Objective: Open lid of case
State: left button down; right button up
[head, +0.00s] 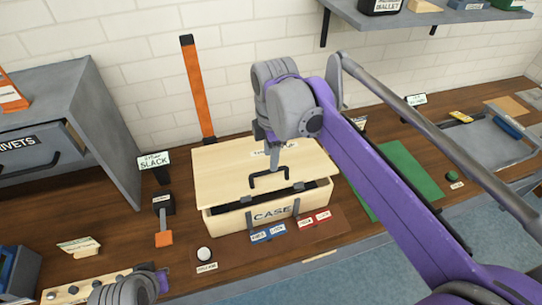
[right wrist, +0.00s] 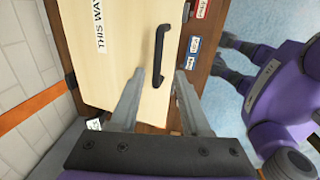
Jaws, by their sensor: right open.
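The pale wooden case (head: 228,222) stands on the workbench, its front labelled CASE. Its lid (head: 225,165) carries a black handle (head: 268,178); a dark strip shows between the lid's front edge and the front wall. Two grey latches hang at the front. My right gripper (head: 273,152) is over the lid, just behind the handle in the head view. In the right wrist view, its open fingers (right wrist: 160,72) straddle the near end of the handle (right wrist: 159,45); nothing is gripped. My left gripper (head: 130,290) is partly in view at the bottom left, fingers unclear.
Blue and red labelled tags (head: 268,233) lie before the case. A grey drawer cabinet (head: 75,110) stands far left. A green mat (head: 412,170) lies to the right. A shelf (head: 440,15) hangs above.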

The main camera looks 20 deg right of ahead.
pick_arm(q)
jog(key=w+r+p, duration=0.2)
jog(key=r, duration=0.1)
jog(key=shift+w+r, duration=0.1)
jog(key=shift+r, duration=0.1)
pick_arm(e)
notch_tip(320, 180, up, 5)
jog(key=shift+w+f, duration=0.1)
jog(key=shift+f, duration=0.05)
